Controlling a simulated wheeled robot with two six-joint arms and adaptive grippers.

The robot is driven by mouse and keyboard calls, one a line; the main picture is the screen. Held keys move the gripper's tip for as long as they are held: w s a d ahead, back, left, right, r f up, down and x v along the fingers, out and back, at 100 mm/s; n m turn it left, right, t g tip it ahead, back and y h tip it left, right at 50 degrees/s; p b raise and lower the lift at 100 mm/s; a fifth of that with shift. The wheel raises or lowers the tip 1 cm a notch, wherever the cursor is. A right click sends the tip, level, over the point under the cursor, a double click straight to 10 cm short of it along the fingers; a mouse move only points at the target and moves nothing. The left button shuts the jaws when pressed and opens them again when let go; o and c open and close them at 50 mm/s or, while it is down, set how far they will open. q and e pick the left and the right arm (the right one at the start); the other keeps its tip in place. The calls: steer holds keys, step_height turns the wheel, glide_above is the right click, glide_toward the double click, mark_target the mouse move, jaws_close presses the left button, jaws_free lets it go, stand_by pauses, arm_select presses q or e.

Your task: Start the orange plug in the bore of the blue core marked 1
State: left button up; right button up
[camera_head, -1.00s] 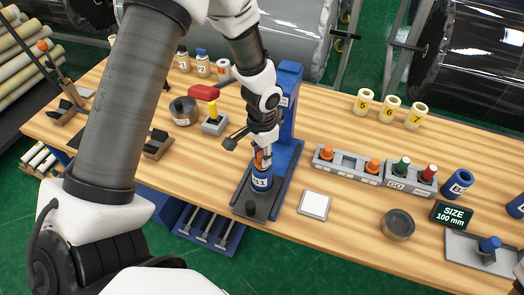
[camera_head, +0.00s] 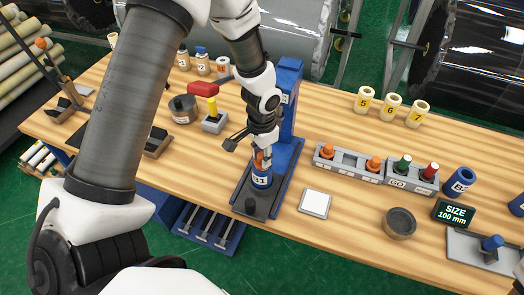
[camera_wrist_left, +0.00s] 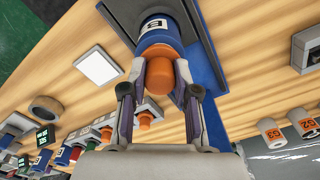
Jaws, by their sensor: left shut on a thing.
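The blue core marked 1 (camera_head: 261,180) stands upright in the dark fixture with the blue post (camera_head: 287,110); its labelled side also shows in the left wrist view (camera_wrist_left: 155,25). My left gripper (camera_head: 262,153) is directly above the core, pointing down. In the left wrist view, my left gripper (camera_wrist_left: 160,88) is shut on the orange plug (camera_wrist_left: 160,72), with one finger on each side. The plug is in line with the core and its front end is at the core's mouth. I cannot tell how deep it sits, because the bore is hidden. My right gripper is not in view.
A grey rack (camera_head: 347,163) with orange plugs stands right of the fixture. A white pad (camera_head: 315,204) and a round dark dish (camera_head: 399,223) lie in front of it. Bare wood lies behind the rack.

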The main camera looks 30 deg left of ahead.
arm_select(q)
steer(key=o, duration=1.1)
steer(key=shift+r, duration=0.1)
step_height(320, 180, up, 12)
